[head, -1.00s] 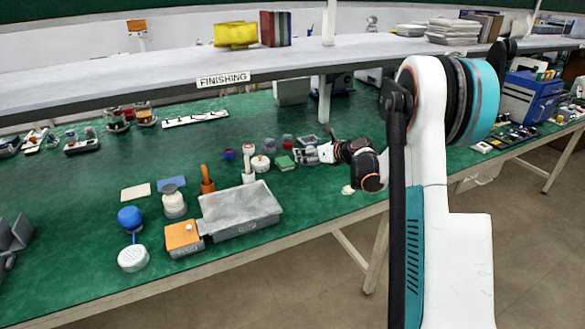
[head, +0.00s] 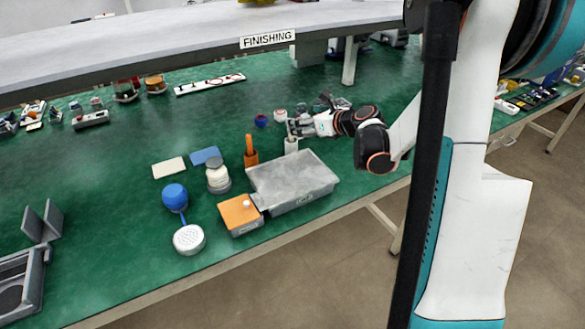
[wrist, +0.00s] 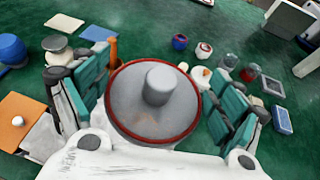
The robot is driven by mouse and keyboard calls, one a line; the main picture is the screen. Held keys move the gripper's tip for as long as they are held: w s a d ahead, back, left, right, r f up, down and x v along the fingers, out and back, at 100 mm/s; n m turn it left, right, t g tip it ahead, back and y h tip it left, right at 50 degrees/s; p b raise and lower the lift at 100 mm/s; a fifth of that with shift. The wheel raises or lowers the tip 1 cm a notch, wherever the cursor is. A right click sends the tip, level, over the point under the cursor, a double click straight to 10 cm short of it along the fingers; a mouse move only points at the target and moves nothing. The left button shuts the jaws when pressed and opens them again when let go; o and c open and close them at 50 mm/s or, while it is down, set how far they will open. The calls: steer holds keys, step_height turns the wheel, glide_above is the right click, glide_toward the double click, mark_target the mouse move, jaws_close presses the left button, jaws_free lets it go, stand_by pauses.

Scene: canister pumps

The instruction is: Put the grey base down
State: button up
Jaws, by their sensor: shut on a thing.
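The grey base (wrist: 153,103) is a round grey disc with a red-brown rim and a short central post. It fills the middle of the wrist view, between the teal pads of my gripper (wrist: 162,108). My gripper is shut on it and holds it above the green table. In the head view my gripper (head: 298,128) is behind the grey tray, by a white upright cylinder (head: 291,145). I cannot clearly make out the base in the head view.
The grey lidded tray (head: 290,182) and an orange-topped box (head: 240,214) stand near the front edge. An orange upright piece (head: 250,152), a cream-topped jar (head: 218,175) and a blue ball-like piece (head: 174,197) stand left. Green table (head: 110,165) is clear at centre-left.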

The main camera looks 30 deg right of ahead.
mark_target(305, 170)
step_height(305, 170, down, 17)
steer(key=b, duration=0.6)
steer(key=shift+f, duration=0.1)
steer(key=o, duration=0.9)
steer(key=shift+s+d+r, duration=0.15)
steer(key=shift+s+r, duration=0.1)
steer(key=shift+r, duration=0.05)
steer(key=p+v, duration=0.3)
steer(key=v, duration=0.8)
steer(key=shift+s+p, duration=0.25)
steer(key=shift+p, duration=0.05)
